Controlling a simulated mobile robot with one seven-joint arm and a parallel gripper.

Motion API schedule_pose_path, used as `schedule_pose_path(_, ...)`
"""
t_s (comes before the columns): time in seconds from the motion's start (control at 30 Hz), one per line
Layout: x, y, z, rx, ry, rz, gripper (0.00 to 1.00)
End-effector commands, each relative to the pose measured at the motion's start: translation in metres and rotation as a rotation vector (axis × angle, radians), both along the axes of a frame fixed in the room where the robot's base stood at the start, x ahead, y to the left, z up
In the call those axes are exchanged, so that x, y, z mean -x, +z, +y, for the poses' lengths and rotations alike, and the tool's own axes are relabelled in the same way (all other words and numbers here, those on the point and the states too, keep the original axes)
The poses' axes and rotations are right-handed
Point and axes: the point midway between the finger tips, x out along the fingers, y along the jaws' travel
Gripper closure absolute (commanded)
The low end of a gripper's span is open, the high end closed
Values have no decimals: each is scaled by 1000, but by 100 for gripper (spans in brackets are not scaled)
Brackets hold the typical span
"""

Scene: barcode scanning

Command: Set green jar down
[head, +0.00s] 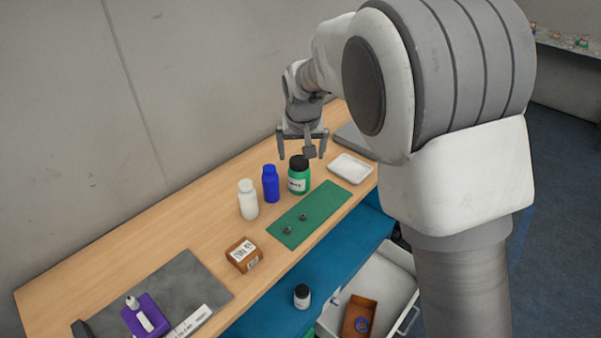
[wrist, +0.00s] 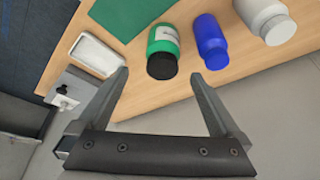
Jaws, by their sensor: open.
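The green jar (head: 299,180) with a black lid stands upright on the wooden table, beside the green mat and right of the blue bottle. It also shows in the wrist view (wrist: 163,45), beyond the fingertips. My gripper (head: 302,155) is open and empty, above and just behind the jar in the head view. In the wrist view the two fingers (wrist: 160,80) are spread wide, with the jar's black lid showing between their tips and nothing held. I cannot tell the exact gap between fingers and jar.
A blue bottle (head: 271,184) and a white bottle (head: 248,200) stand left of the jar. A white tray (head: 350,168) lies to its right. The green mat (head: 298,228) holds small metal parts. A brown box (head: 243,255) sits nearer the front edge.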

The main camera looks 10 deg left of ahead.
Motion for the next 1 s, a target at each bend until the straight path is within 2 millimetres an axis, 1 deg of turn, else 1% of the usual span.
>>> schedule_pose_path(0.03,-4,-13,0,3,0,3,0)
schedule_pose_path(0.2,-17,-43,3,2,-2,2,0)
schedule_pose_path(0.3,-21,-54,5,1,0,1,0)
schedule_pose_path(0.47,-25,-61,6,0,0,0,0)
schedule_pose_path(0.53,-26,-67,8,1,0,2,0)
schedule_pose_path(0.8,-40,-101,15,1,-1,1,0)
schedule_pose_path(0.9,-42,-106,16,0,-1,0,0)
schedule_pose_path(1.0,-43,-107,16,-1,-1,-1,0)
